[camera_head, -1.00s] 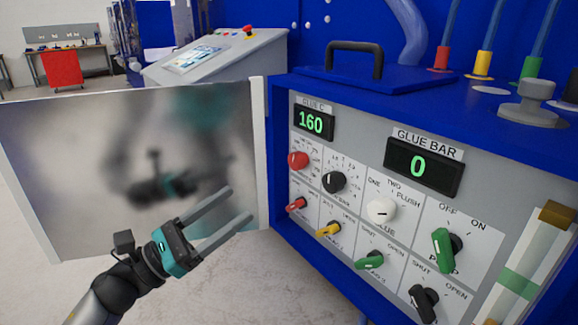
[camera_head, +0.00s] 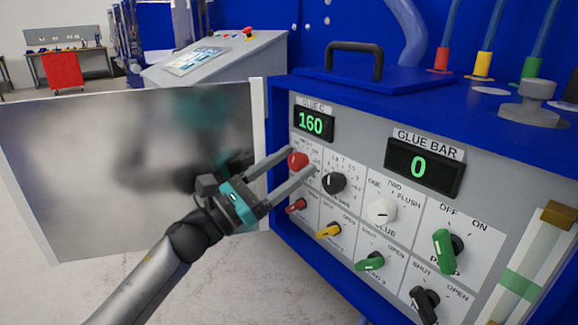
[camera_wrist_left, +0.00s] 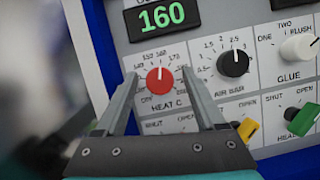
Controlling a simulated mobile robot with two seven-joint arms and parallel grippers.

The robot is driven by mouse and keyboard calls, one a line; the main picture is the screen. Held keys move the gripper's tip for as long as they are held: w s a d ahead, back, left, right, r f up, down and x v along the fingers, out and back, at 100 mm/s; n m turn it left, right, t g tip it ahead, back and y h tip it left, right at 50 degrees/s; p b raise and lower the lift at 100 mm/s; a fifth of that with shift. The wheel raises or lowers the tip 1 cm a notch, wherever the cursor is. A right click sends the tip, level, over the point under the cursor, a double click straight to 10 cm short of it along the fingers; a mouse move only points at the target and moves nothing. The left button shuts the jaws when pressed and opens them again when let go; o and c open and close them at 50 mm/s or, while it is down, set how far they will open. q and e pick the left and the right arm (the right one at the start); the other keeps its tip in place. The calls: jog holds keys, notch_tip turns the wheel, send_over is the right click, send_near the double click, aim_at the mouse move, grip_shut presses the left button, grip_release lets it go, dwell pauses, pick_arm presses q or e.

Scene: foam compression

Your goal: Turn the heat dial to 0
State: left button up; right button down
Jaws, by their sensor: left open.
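The heat dial is a red round knob (camera_head: 298,160) at the upper left of the control panel. It also shows in the left wrist view (camera_wrist_left: 160,80), labelled HEAT C, with its white mark pointing up. The display above it (camera_head: 314,122) reads 160. My left gripper (camera_head: 302,162) is open, with its two fingers reaching toward the panel on either side of the red knob. In the left wrist view the knob sits between the fingertips (camera_wrist_left: 157,85). I cannot tell whether a finger touches it. My right gripper is not in view.
A black knob (camera_head: 334,182) sits just right of the heat dial, and a small red valve handle (camera_head: 296,205) below it. A white knob (camera_head: 381,210), yellow and green handles fill the panel. The open metal door (camera_head: 60,170) stands left of the panel.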

pick_arm(q)
grip_shut()
dwell(0.6)
